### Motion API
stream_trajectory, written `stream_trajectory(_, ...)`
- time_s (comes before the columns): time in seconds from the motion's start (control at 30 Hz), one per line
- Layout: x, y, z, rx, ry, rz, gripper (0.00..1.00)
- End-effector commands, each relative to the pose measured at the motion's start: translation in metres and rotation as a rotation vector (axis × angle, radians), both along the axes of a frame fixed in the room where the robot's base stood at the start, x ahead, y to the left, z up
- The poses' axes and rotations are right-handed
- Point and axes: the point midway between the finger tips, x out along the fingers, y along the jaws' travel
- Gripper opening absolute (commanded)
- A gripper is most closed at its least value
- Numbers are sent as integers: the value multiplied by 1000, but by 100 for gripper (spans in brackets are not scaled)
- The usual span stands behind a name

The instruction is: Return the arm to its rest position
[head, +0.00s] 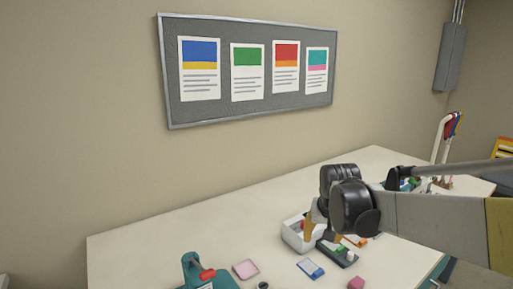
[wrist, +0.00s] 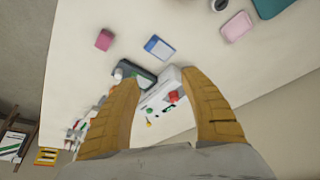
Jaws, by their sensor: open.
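My gripper (wrist: 160,78) shows in the wrist view with its two tan fingers spread wide and nothing between the tips. In the head view my gripper (head: 322,226) hangs over the white table (head: 140,250), in front of a white open box (head: 292,239) and a dark tray (head: 345,259). It partly hides both. The white box (wrist: 170,73) and small coloured items show beyond and between the fingers in the wrist view. I cannot tell the exact height of the fingertips above the table.
A blue-and-white card (head: 311,268), a pink tray (head: 246,269), a pink block (head: 356,283) and a teal device with a red handle (head: 207,274) are near the front. More small items (head: 440,182) lie at the right. The table's left part is clear. A pinboard (head: 250,109) hangs behind.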

Motion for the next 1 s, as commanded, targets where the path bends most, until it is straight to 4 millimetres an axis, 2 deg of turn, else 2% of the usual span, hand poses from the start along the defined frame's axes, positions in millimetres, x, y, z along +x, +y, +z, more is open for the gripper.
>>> stream_trajectory(0.37,-69,-3,32,1,-55,28,52)
stream_trajectory(0.47,-96,-3,39,0,-75,38,52)
stream_trajectory(0.57,-130,-4,43,-2,-102,51,52)
stream_trajectory(0.7,-186,-5,40,-5,-150,73,52)
stream_trajectory(0.8,-217,-5,31,-8,-180,86,52)
stream_trajectory(0.9,-238,-5,22,-11,-202,96,52)
stream_trajectory(1.0,-249,-5,16,-13,-215,101,52)
